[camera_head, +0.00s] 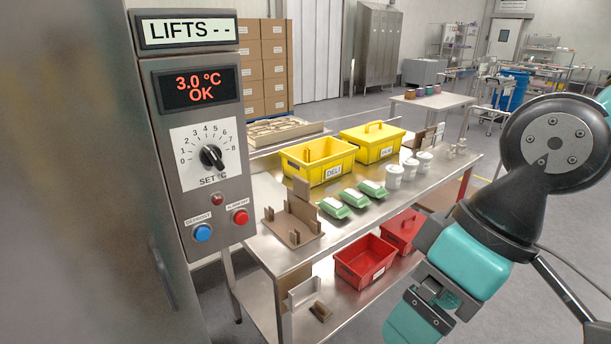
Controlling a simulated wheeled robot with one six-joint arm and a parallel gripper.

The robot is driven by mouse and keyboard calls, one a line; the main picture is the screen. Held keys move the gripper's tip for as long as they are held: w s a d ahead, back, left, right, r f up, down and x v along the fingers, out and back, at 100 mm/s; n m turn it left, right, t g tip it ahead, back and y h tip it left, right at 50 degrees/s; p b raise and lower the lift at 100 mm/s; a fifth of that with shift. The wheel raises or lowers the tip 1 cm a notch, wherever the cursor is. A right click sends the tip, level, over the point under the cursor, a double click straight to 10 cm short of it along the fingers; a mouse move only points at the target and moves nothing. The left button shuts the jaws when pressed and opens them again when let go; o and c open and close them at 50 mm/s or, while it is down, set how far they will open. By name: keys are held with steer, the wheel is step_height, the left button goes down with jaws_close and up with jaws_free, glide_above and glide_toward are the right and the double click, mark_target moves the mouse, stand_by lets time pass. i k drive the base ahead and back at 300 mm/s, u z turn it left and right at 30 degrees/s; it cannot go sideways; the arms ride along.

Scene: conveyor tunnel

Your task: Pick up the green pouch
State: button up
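Three green-and-white packs lie in a row on the steel table: one at the near left (334,208), one in the middle (355,198) and one at the far right (372,189). They look like small lidded packs, and I cannot tell whether any of them is a pouch. I see no other green item on the table. My teal and dark arm fills the right side and reaches down to the bottom edge, apart from the packs. No gripper fingers can be made out.
Behind the packs stand a yellow open bin (318,172) and a yellow lidded bin (371,152). White tubs (394,177) are to the right, a brown rack (291,235) to the left. Red bins (366,272) sit on the lower shelf. A control cabinet (160,60) blocks the left.

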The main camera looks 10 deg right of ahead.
mark_target(335, 208)
steer(key=z, duration=0.75)
steer(key=i, duration=1.25)
steer(key=u, duration=0.7)
steer(key=i, duration=0.5)
steer(key=u, duration=0.5)
